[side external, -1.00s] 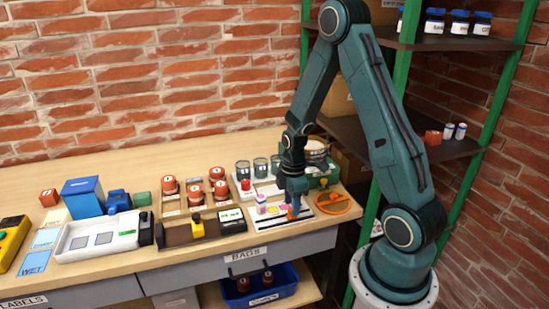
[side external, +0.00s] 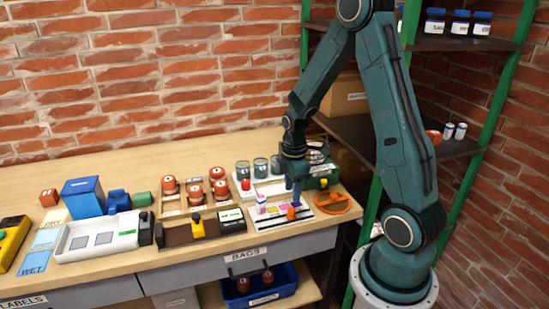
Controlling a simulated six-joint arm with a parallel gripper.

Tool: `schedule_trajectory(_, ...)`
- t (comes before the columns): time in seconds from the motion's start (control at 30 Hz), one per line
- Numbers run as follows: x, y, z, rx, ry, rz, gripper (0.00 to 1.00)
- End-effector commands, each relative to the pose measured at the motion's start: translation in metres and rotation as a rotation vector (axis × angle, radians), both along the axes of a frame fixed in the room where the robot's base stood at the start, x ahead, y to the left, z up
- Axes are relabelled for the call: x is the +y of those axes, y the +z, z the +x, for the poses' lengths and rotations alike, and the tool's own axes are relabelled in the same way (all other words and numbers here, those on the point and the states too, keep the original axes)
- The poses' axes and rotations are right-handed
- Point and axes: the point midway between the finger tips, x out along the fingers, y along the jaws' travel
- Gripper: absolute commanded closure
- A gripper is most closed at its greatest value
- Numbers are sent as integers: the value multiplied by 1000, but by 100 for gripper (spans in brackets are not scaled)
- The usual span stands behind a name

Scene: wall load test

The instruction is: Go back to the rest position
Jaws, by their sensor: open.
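My gripper (side external: 294,197) hangs at the right end of the wooden bench (side external: 190,158), pointing down over the white board with coloured marks (side external: 270,221). It is open, and I see nothing held in it. A small orange piece (side external: 291,213) is on the board just below the fingers. Whether the fingertips are clear of the board is too small to tell.
An orange round dish (side external: 333,203) lies right of the board. Glass jars (side external: 259,168) and red-topped jars (side external: 195,193) stand to the left. A green-post shelf (side external: 400,60) rises behind my arm. A blue bin (side external: 262,290) is below the bench.

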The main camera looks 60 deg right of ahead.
Motion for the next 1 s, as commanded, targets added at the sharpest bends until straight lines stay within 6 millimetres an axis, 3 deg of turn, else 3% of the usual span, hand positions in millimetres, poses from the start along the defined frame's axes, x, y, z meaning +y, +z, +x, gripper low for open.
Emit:
schedule_trajectory(0.47, 4, 8, 1, -11, -12, -6, 58)
schedule_trajectory(0.67, 18, 34, 4, -46, -67, -22, 58)
schedule_trajectory(1.0, 61, 100, -2, -150, -231, -38, 58)
